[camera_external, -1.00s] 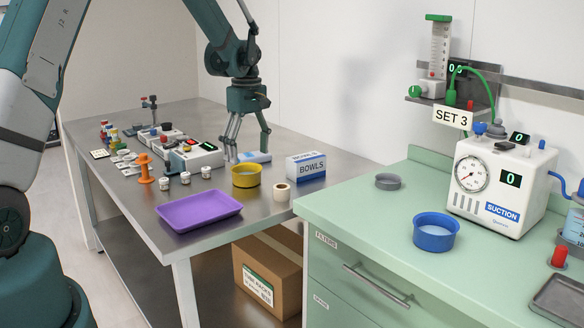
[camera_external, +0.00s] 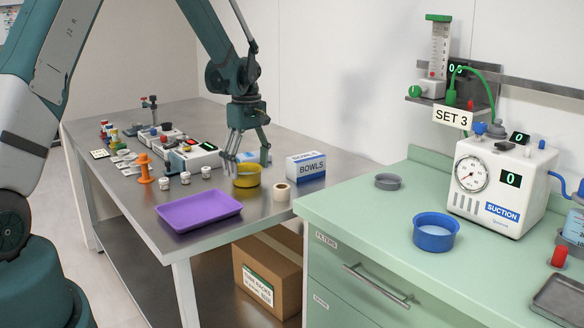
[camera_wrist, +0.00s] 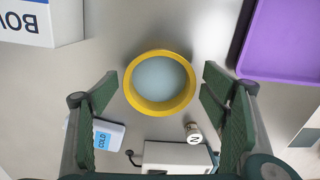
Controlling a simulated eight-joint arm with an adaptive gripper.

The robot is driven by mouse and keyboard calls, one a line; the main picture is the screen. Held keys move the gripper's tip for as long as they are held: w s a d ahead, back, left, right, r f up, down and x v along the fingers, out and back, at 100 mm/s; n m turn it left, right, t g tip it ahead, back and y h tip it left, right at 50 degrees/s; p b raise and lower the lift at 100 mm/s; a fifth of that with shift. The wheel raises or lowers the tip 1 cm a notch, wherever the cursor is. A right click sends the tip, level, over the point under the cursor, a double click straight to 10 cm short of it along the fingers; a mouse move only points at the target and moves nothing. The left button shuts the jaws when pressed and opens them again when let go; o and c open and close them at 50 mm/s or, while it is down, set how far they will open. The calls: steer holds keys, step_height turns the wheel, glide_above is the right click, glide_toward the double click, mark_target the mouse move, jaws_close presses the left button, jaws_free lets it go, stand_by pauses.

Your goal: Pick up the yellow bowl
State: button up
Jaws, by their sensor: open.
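The yellow bowl (camera_external: 247,177) stands upright on the steel table, with a pale blue-grey inside. In the wrist view the bowl (camera_wrist: 160,106) lies between and a little beyond the open fingers. My gripper (camera_external: 245,166) is open and empty, just above and behind the bowl in the external view, its near finger overlapping the rim there. In the wrist view my gripper (camera_wrist: 160,88) has one finger on each side of the bowl, with gaps between. I cannot tell the exact height of the fingertips over the rim.
A BOWLS box (camera_external: 306,167), a tape roll (camera_external: 281,192), a purple tray (camera_external: 200,210) and small white jars (camera_external: 206,172) stand near the bowl. A white device (camera_external: 196,156) is behind left. A blue bowl (camera_external: 435,232) is on the green counter.

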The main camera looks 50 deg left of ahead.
steer(key=shift+f, duration=1.3)
steer(key=c, duration=0.9)
